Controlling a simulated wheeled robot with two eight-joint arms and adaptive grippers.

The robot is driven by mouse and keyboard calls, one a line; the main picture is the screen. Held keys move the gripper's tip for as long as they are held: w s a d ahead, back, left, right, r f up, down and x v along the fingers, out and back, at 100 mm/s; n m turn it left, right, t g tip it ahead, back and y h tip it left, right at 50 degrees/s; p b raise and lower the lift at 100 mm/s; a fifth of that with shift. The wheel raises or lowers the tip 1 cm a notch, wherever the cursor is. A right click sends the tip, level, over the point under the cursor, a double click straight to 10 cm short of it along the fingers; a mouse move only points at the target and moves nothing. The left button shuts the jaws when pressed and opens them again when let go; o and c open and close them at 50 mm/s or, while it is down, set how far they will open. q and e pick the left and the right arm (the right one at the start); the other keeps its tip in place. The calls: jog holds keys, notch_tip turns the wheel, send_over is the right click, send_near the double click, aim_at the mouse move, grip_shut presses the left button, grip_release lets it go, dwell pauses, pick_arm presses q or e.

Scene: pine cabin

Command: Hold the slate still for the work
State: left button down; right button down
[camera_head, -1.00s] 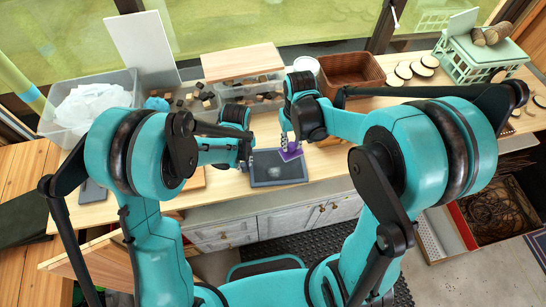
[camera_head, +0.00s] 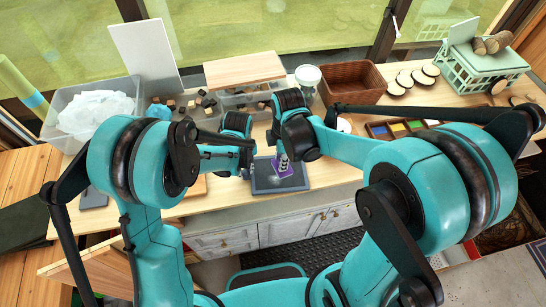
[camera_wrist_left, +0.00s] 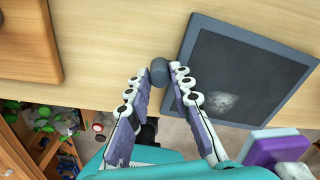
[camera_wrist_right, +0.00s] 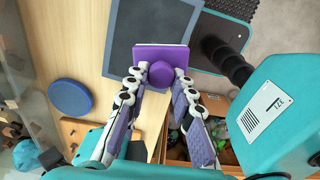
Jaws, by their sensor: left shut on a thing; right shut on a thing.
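The slate (camera_head: 262,182) lies flat on the table, a dark panel in a grey frame; it also shows in the left wrist view (camera_wrist_left: 255,65), with a pale chalk smudge. My left gripper (camera_head: 244,170) is shut on a dark grey knob (camera_wrist_left: 160,71) beside the slate's frame; I cannot tell how the knob joins it. My right gripper (camera_wrist_right: 160,82) is shut on the round knob of a purple eraser (camera_wrist_right: 150,53). The eraser is over the slate, its white underside partly showing in the left wrist view (camera_wrist_left: 268,135); contact is unclear.
A wooden board (camera_wrist_left: 28,40) lies left of the slate. A blue disc (camera_wrist_right: 70,97) lies on the table. Behind stand a clear bin (camera_head: 60,125), a brown basket (camera_head: 350,80), a white-lidded jar (camera_head: 308,74) and a paint box (camera_head: 400,128). The table's front edge is close.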

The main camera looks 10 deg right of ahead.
jog(key=shift+f, duration=3.55)
jog(key=shift+d+f, duration=0.25)
jog(key=shift+s+d+f, duration=0.1)
jog(key=shift+d+f, duration=0.05)
jog(key=shift+d, duration=1)
jog(key=shift+a, duration=1.25)
jog(key=shift+a+r, duration=0.2)
jog(key=shift+r, duration=0.05)
notch_tip(320, 180, up, 3)
jog(key=shift+d+r, duration=0.1)
jog(key=shift+r, duration=2.35)
